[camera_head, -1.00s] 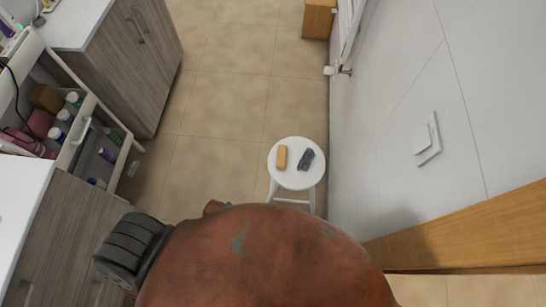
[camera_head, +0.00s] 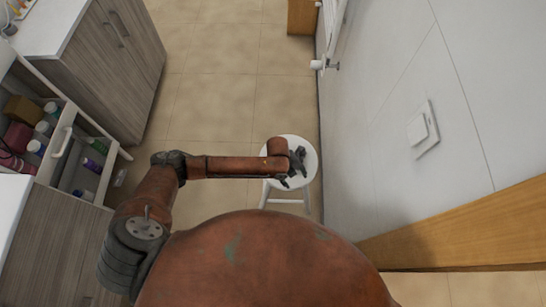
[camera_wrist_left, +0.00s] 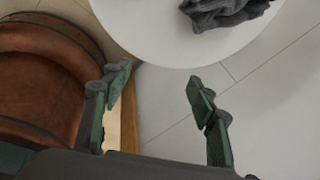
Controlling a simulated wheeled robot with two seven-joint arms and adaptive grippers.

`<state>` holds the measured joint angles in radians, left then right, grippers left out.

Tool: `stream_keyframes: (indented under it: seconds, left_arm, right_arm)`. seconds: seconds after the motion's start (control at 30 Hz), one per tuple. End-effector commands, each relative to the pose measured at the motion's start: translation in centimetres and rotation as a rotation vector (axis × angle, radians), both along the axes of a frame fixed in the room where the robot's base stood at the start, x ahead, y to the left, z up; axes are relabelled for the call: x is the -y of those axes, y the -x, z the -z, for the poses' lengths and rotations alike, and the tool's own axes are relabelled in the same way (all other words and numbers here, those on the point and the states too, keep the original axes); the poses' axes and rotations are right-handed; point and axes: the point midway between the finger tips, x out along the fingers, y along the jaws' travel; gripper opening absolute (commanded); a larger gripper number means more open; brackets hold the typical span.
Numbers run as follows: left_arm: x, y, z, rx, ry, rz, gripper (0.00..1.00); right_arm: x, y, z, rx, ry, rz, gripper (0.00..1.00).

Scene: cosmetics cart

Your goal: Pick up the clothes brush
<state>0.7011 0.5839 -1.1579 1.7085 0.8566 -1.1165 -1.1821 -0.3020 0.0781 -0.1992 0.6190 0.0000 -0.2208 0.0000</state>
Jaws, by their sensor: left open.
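A round white stool (camera_head: 313,170) stands near the wall in the head view. My left gripper (camera_head: 293,170) is over the stool top there. In the left wrist view the same gripper (camera_wrist_left: 160,75) is open with nothing between its fingers. A crumpled dark grey cloth (camera_wrist_left: 225,12) lies on the stool top (camera_wrist_left: 160,35) at the top edge of that view, beyond the fingertips. I cannot see the clothes brush now. A tan block, perhaps the brush, showed on the stool's left side earlier; my left arm now covers that spot in the head view. My right gripper is not in view.
A pale wall with a switch plate (camera_head: 422,130) rises right of the stool. A wooden board (camera_head: 460,225) juts in at the lower right. A cart with bottles (camera_head: 75,150) and grey wooden cabinets (camera_head: 100,65) stand at the left. The tiled floor between is clear.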

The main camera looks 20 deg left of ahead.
Motion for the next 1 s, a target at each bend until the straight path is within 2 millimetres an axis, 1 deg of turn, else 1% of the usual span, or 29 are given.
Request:
stream_keyframes:
  seconds: [0.03, 0.1, 0.3, 0.43, 0.5, 0.57, 0.87, 0.93, 0.97, 1.0]
  left_arm:
    - [-1.7, -1.8, -0.5, 0.028, -0.055, 0.097, 0.53]
    - [-3.7, -3.1, -0.9, 0.043, -0.116, 0.215, 0.53]
    - [-9.2, -6.7, -2.8, 0.059, -0.242, 0.42, 0.53]
    - [-11.7, -8.1, -3.9, 0.059, -0.29, 0.488, 0.53]
    - [-12.3, -8.4, -4.1, 0.058, -0.302, 0.507, 0.53]
    - [-12.6, -8.6, -3.9, 0.056, -0.308, 0.515, 0.53]
    - [-12.7, -8.5, -0.7, 0.055, -0.308, 0.517, 0.53]
    - [-12.8, -8.5, 0.4, 0.055, -0.308, 0.517, 0.53]
    - [-12.8, -8.5, 0.7, 0.055, -0.308, 0.517, 0.53]
    - [-12.9, -8.5, 1.2, 0.055, -0.308, 0.517, 0.53]
  right_arm:
    - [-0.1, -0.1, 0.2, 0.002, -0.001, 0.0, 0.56]
    - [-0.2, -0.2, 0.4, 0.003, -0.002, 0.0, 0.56]
    - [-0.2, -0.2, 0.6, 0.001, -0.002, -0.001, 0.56]
    - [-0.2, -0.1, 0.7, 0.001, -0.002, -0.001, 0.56]
    - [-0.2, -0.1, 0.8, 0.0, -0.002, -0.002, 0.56]
    - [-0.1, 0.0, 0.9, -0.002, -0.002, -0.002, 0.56]
    - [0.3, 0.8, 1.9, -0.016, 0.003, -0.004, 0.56]
    - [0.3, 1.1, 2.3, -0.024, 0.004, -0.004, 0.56]
    - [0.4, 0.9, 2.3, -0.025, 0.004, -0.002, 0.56]
    - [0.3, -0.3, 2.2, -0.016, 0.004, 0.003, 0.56]
